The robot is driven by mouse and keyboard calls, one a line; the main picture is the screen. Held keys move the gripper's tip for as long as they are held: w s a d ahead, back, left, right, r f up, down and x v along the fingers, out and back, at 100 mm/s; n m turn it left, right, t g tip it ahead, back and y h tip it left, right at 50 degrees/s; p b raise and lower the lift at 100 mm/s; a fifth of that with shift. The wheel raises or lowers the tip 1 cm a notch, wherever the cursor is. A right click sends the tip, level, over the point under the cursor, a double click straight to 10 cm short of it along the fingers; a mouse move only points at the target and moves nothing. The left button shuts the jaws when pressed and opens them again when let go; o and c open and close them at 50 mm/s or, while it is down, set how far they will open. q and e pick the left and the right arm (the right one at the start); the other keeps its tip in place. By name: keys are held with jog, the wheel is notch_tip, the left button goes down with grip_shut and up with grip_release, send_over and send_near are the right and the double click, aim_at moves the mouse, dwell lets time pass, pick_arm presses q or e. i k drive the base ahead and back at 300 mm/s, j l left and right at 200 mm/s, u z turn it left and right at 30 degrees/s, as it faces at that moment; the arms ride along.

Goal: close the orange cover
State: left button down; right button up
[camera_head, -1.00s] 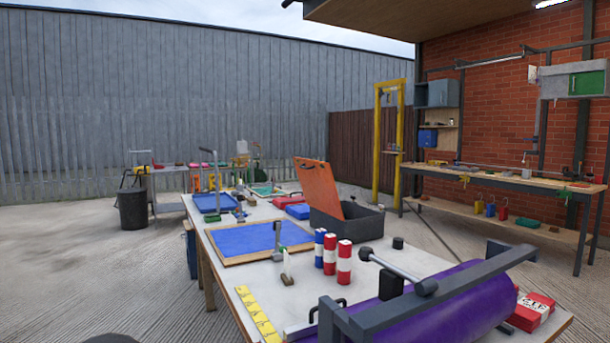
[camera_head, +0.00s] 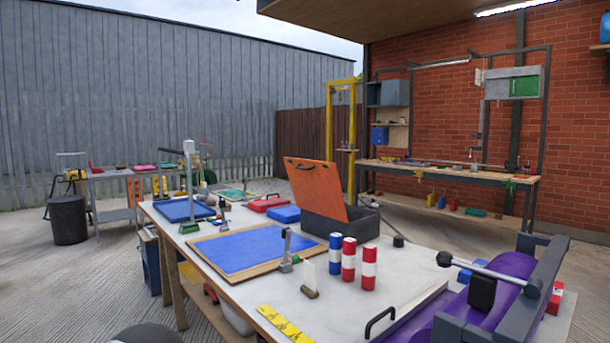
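The orange cover (camera_head: 318,186) is a flat panel with a dark handle near its top edge. It stands open, tilted up along the left side of a dark grey box (camera_head: 345,229) on the white worktable. Inside the box I cannot see clearly, as its walls and the cover hide it. Neither of my grippers shows in this view.
A black bin (camera_head: 68,220) stands at left. Concrete floor is free left of the table.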

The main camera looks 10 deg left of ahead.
aim_at(316, 188)
jog(key=i+j+z, duration=0.35)
jog(key=j, duration=0.6)
jog(key=j+z, duration=0.35)
jog(key=j, duration=0.6)
jog(key=i+j+z, duration=0.1)
jog(key=j+z, duration=0.25)
jog(key=j, duration=0.7)
